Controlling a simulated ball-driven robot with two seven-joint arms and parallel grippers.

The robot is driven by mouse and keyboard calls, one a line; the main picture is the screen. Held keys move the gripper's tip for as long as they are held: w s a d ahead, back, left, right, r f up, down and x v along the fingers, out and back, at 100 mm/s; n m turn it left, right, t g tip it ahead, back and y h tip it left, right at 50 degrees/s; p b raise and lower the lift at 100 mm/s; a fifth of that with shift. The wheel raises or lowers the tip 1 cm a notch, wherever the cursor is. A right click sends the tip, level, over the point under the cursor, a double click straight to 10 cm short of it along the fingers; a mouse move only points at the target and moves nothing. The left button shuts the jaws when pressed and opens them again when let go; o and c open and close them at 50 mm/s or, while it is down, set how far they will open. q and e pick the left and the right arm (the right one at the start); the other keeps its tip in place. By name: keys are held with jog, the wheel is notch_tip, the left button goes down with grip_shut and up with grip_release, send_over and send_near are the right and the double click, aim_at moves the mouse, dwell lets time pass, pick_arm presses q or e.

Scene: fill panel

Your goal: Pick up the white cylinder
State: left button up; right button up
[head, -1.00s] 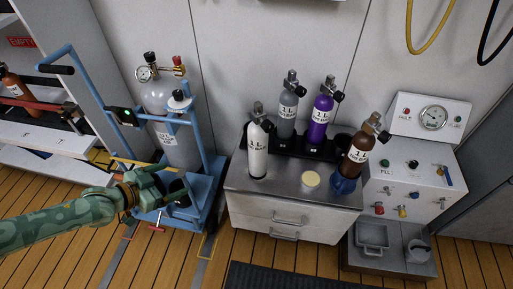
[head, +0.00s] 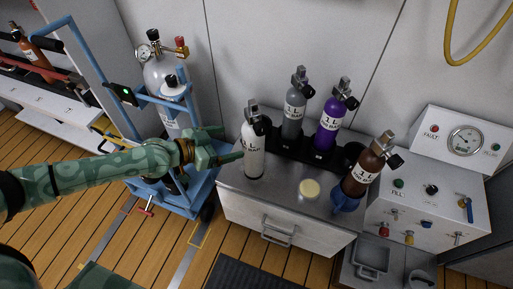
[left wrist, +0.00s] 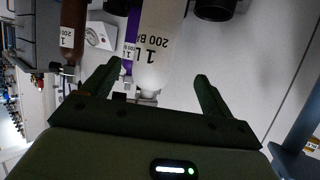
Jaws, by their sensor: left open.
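The white cylinder (head: 254,150) stands upright at the left end of the grey cabinet top, with a black valve and a "1 L" label. My left gripper (head: 230,145) is open just left of it, with its fingers pointing toward the cylinder's body. In the left wrist view the white cylinder (left wrist: 157,45) appears ahead, between the two open fingers (left wrist: 157,80). The gripper does not hold it. My right gripper is not in view.
A grey cylinder (head: 294,112) and a purple cylinder (head: 329,128) stand in a black rack behind. A brown cylinder (head: 362,173) leans in a blue holder (head: 344,200) to the right. A cream disc (head: 309,190) lies on the cabinet (head: 240,182). A blue trolley (head: 205,180) stands left.

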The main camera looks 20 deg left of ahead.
aim_at(244, 141)
pick_arm(q)
jog(key=x, duration=0.3)
jog(key=b+x, duration=0.1)
jog(key=x, duration=0.4)
jog(key=shift+d+f+b, duration=0.2)
jog(key=shift+d+b, duration=0.2)
jog(key=shift+d, duration=0.1)
jog(key=shift+w+d+f, duration=0.15)
jog(key=shift+w, duration=0.2)
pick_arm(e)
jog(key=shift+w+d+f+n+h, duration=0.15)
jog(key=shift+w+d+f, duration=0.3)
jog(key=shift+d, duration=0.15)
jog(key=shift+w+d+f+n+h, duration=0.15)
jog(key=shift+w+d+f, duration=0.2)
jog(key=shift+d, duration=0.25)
pick_arm(q)
grip_shut()
jog(key=shift+w+r, duration=0.1)
jog(key=shift+r, duration=0.2)
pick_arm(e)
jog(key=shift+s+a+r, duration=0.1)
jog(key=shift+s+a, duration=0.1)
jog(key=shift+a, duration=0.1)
